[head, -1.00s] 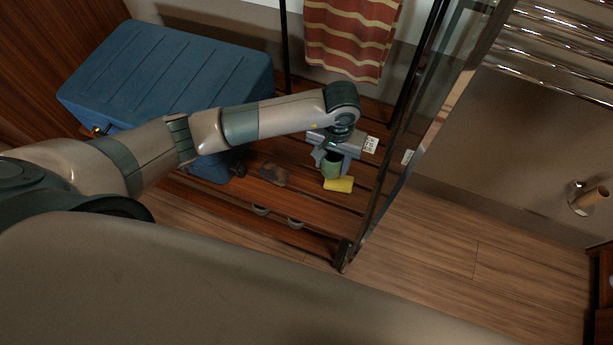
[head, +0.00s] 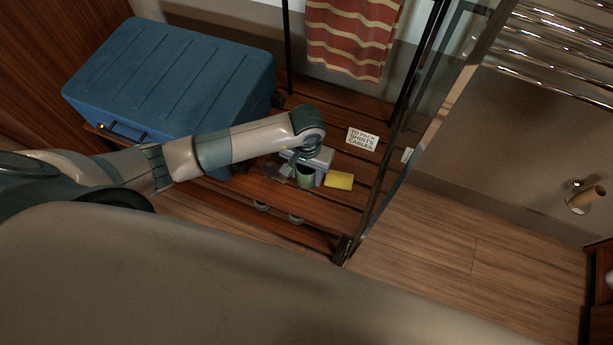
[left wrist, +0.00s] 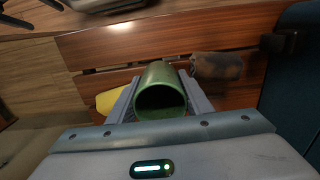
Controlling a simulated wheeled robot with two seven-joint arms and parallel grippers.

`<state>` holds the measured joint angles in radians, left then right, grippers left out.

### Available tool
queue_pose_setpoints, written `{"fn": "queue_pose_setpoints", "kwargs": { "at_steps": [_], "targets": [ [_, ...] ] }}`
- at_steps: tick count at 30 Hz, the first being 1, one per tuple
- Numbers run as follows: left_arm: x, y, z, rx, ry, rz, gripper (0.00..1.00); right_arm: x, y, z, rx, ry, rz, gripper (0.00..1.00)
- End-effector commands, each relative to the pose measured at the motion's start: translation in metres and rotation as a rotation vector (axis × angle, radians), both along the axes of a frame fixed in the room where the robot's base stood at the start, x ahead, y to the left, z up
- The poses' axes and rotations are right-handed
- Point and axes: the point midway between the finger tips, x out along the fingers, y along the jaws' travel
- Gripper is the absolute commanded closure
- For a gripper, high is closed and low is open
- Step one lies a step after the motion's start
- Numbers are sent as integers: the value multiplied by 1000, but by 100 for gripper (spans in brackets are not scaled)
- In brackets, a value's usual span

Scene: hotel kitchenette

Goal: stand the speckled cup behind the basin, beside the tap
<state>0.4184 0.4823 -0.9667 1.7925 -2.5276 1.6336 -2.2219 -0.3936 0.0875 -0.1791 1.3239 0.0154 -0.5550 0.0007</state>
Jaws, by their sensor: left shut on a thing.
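My left gripper (head: 304,170) is over the slatted wooden rack (head: 325,222), its fingers shut around the sides of a green cup (head: 305,179). In the left wrist view the same cup (left wrist: 160,92) sits between the two fingers, its dark open mouth toward the camera. No speckles can be made out on it, and I cannot tell whether its bottom touches the slats. No basin or tap is in view. My right gripper is not in view.
A yellow block (head: 339,180) lies just right of the cup. A brown mottled object (left wrist: 218,66) lies on its other side. A lettered card (head: 362,139) lies behind. A blue suitcase (head: 175,80) fills the rack's left; a glass panel edge (head: 400,150) stands right.

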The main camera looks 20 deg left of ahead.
Motion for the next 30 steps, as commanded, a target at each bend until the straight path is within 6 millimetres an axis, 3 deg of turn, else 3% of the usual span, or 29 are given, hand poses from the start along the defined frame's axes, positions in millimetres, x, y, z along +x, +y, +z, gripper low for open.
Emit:
{"fn": "queue_pose_setpoints", "kwargs": {
  "at_steps": [7, 21, 22, 23, 30],
  "targets": [
    [-1, 0, -27, 0, 2, 1, 82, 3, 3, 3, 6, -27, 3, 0],
    [0, 0, -32, 1, -1, -1, 82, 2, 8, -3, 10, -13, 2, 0],
    [0, 0, -32, 1, 0, 0, 52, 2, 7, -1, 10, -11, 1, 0],
    [0, 0, -31, 1, 0, 0, 47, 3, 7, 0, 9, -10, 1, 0],
    [0, 0, -31, 1, 0, 0, 47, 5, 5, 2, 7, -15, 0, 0]
  ]
}}
